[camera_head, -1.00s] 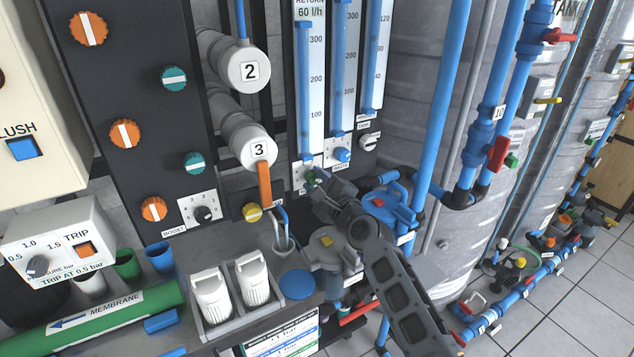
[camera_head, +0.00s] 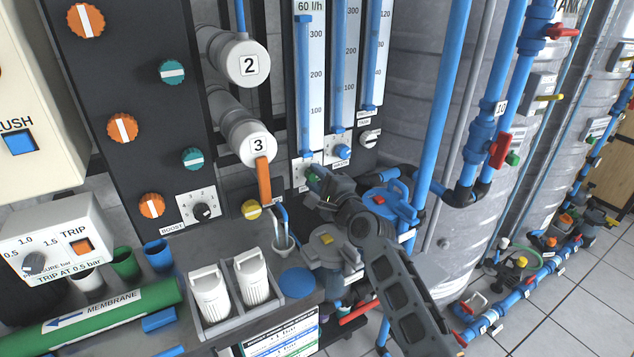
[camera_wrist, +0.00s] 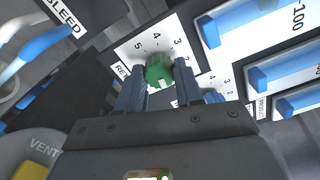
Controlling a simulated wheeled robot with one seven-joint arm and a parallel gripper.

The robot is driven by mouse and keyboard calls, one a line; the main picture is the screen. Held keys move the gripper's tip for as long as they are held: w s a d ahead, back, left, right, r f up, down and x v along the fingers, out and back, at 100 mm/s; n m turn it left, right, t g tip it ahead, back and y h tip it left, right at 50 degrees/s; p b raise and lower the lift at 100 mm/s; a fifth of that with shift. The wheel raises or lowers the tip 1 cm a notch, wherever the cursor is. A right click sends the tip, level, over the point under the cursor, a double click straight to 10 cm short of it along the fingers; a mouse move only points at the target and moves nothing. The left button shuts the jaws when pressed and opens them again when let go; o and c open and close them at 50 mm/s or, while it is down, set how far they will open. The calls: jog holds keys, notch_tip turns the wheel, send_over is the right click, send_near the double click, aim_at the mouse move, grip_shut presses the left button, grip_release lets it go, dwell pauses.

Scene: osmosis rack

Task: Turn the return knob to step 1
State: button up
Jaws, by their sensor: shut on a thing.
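The return knob (camera_wrist: 159,71) is green and sits on a white numbered dial plate (camera_wrist: 140,45) in the wrist view. In the head view my gripper (camera_head: 312,175) reaches the plate below the left flowmeter, and the knob is mostly hidden.
A blue knob (camera_head: 342,151) on its own dial plate sits close to the right of my gripper. Blue flowmeter tubes (camera_head: 307,90) stand above. An orange lever (camera_head: 264,182) and a yellow knob (camera_head: 251,209) are to the left, and a blue-topped valve (camera_head: 385,203) is near my wrist.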

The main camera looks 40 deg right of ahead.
jog(key=n+b, duration=0.2)
jog(key=n, duration=0.3)
jog(key=shift+f+n+b, duration=0.1)
jog(key=shift+n+b, duration=0.2)
jog(key=shift+b, duration=0.05)
dwell(0.4)
jog(key=o, duration=1)
jog(key=shift+o, duration=0.2)
jog(key=shift+s, duration=0.1)
jog(key=v, duration=0.7)
jog(key=shift+s+b, duration=0.35)
jog(key=shift+a, duration=0.15)
